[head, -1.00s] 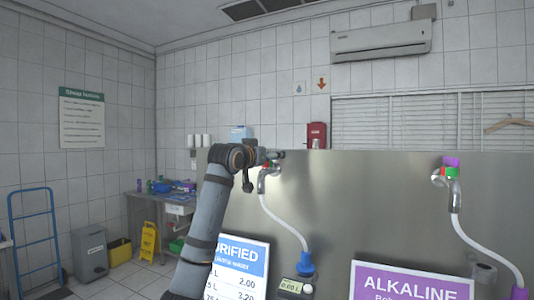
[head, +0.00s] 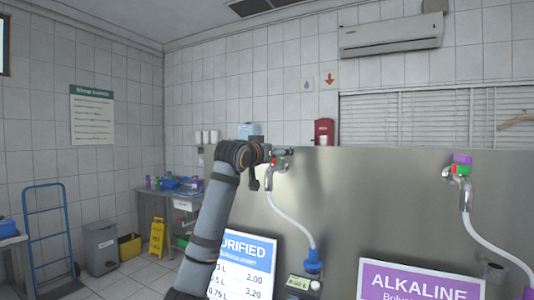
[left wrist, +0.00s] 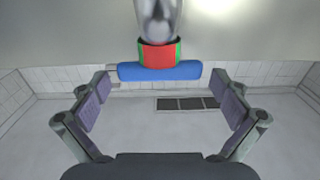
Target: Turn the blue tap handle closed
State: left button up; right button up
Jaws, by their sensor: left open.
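The tap (head: 270,180) with a green and red collar (head: 279,163) stands out from the steel panel above the "PURIFIED" sign. In the left wrist view the blue tap handle (left wrist: 160,71) is a bar lying crosswise below a red and green collar (left wrist: 160,54). My left gripper (left wrist: 161,90) is open, its two padded fingers to either side of and below the handle in the picture, apart from it. In the head view my left gripper (head: 283,153) is at the top of the tap and hides the blue handle. My right gripper is not in view.
A second tap (head: 460,185) with a purple handle (head: 463,158) stands at the right above the "ALKALINE" sign (head: 420,284). A white hose (head: 292,222) runs from the first tap to a blue fitting (head: 313,262). A small display (head: 298,283) sits beside it.

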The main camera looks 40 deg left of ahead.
pick_arm(q)
jog(key=v, duration=1.1)
jog(key=shift+w+a, duration=0.1)
